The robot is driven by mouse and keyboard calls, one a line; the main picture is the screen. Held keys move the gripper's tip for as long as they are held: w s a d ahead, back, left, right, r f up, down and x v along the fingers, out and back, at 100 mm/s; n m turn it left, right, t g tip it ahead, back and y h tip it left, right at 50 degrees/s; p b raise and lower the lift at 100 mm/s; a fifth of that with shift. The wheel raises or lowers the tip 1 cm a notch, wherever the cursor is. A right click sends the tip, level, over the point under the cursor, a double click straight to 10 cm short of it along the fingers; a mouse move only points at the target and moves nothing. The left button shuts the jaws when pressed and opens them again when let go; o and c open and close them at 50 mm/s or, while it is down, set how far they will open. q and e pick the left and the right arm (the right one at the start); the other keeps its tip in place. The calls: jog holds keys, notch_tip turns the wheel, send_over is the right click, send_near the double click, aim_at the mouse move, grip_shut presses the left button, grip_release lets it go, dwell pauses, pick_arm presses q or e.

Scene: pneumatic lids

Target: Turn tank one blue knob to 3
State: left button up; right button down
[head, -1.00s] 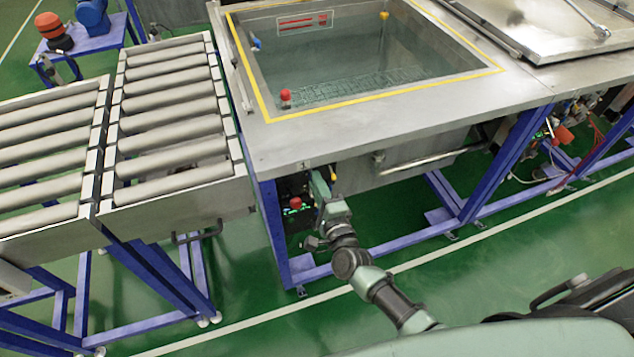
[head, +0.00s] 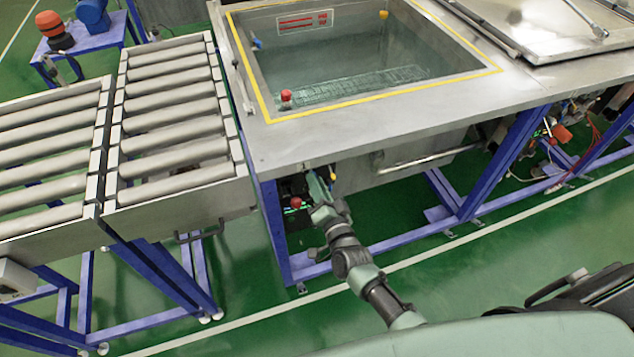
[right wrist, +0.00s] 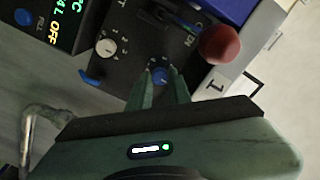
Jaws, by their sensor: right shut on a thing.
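The control panel (right wrist: 118,70) of tank one fills the upper part of the right wrist view, with a "1" label at its right. A blue knob (right wrist: 160,74) sits between the fingertips of my right gripper (right wrist: 162,78), which is shut on it. The fingers hide part of the knob and its scale, so I cannot read its setting. In the head view my right gripper (head: 314,181) is at the panel under the front edge of the open tank (head: 375,112). My left gripper is not in view.
On the panel are a pale knob (right wrist: 105,47) with a number scale, another blue knob (right wrist: 92,76) and a red round button (right wrist: 219,44) close to my fingers. A blue frame leg (head: 274,235) stands left of my arm. A roller conveyor (head: 172,120) is at the left.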

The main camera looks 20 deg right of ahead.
jog(key=shift+f+n, duration=0.1)
jog(key=shift+n, duration=0.5)
jog(key=c, duration=1.3)
grip_release()
jog(key=shift+s, duration=0.1)
jog(key=s+b, duration=0.1)
jog(key=s, duration=0.6)
jog(key=shift+s, duration=0.35)
jog(key=shift+d, duration=0.1)
